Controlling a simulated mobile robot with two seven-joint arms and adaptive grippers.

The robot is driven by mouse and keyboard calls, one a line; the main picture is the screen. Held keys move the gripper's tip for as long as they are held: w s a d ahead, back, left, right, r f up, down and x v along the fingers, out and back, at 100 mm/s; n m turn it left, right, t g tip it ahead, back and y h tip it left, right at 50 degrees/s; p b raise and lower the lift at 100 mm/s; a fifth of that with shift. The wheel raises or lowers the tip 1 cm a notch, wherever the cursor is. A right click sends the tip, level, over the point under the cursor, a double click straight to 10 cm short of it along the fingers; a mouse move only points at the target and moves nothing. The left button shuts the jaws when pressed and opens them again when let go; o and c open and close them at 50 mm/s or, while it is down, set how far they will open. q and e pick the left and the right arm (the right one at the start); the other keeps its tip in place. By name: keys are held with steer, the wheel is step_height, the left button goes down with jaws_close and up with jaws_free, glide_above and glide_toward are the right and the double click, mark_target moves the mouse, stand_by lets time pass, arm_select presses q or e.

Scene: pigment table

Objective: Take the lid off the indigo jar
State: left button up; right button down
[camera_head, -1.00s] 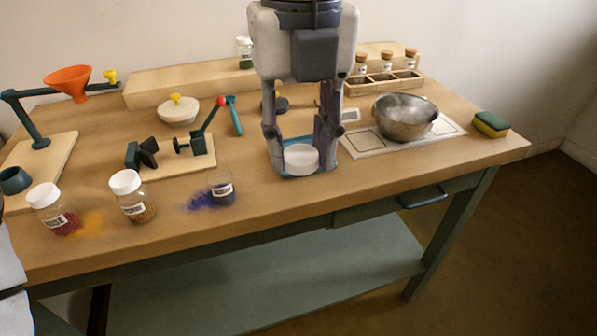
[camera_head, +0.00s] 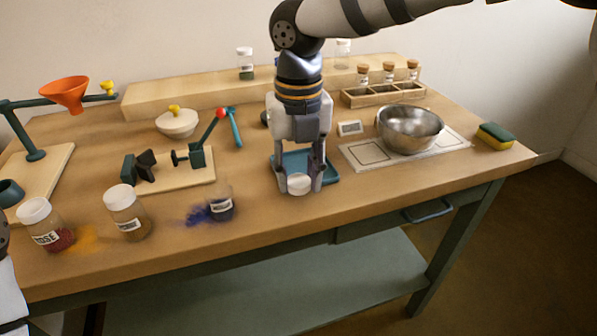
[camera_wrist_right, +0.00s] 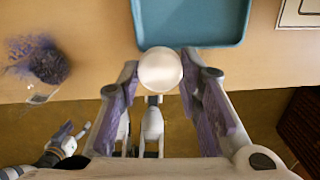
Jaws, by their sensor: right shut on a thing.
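The indigo jar (camera_head: 221,207) stands without a lid at the front of the table, dark blue powder inside and spilled beside it. It also shows at the left of the right wrist view (camera_wrist_right: 46,68). My right gripper (camera_head: 300,180) is shut on a round white lid (camera_head: 299,185), right of the jar and at the front edge of a blue tray (camera_head: 330,172). In the right wrist view the lid (camera_wrist_right: 160,70) sits between the fingertips and overlaps the tray's rim. I cannot tell its exact height. Part of my left gripper (camera_wrist_right: 68,136) shows small in the right wrist view; its opening is unclear.
Two white-lidded jars, one with red powder (camera_head: 47,228) and one beside it (camera_head: 127,213), stand left of the indigo jar. A clamp stand (camera_head: 190,160) is behind it. A metal bowl (camera_head: 408,128) and a sponge (camera_head: 495,135) are to the right.

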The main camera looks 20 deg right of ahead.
steer(key=shift+f, duration=0.15)
steer(key=shift+f, duration=0.4)
steer(key=c, duration=1.1)
jaws_free()
